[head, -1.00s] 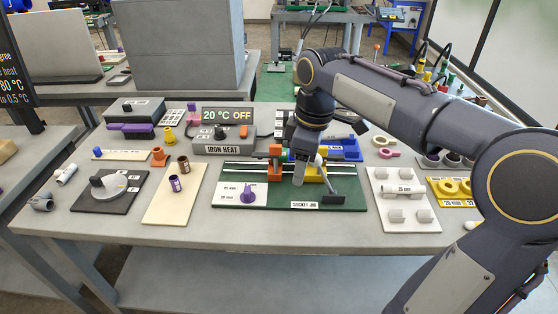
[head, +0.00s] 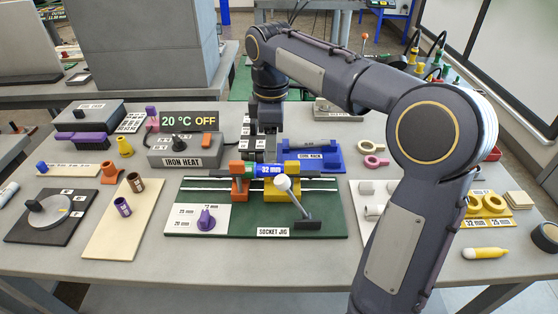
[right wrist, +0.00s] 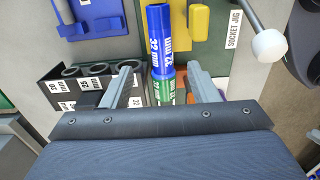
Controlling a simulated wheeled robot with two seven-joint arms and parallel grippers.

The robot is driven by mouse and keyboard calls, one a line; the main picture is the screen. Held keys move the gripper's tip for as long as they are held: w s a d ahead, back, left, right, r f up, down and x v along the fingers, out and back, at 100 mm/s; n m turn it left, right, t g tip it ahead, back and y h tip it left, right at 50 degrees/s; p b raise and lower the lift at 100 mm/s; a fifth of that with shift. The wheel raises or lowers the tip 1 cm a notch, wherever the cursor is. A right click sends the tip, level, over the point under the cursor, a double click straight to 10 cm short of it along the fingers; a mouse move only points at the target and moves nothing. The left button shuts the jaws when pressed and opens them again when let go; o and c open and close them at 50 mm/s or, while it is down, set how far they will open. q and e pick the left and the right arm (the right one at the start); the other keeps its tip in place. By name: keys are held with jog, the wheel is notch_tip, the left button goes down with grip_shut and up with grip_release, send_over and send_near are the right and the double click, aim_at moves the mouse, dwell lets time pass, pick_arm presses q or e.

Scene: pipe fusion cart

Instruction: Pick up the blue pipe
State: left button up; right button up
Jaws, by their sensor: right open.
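The blue pipe (head: 268,170), with a white "32 mm" label, lies sideways at the green socket jig (head: 330,222), between an orange clamp (head: 239,184) and a yellow clamp (head: 297,187). In the right wrist view the blue pipe (right wrist: 160,40) runs up the picture, its lower part lying in the gap between the two spread fingers. A green part with a similar label (right wrist: 165,92) shows just below it. My right gripper (head: 266,130) is open, pointing down behind the jig; whether its fingers touch the pipe cannot be told. My left gripper is out of view.
A white-knobbed lever (head: 284,184) stands at the jig's front. A black block with holes (right wrist: 70,75) and a blue rack (head: 318,158) are close behind. The iron heater (head: 184,148) is at the left. The table front is mostly clear.

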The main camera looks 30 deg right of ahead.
aim_at(272, 165)
notch_tip(272, 165, down, 8)
jog(key=shift+a+r+b, duration=0.1)
jog(key=shift+r+b, duration=0.05)
jog(key=shift+b, duration=0.55)
jog(key=shift+c, duration=0.4)
jog(key=c, duration=1)
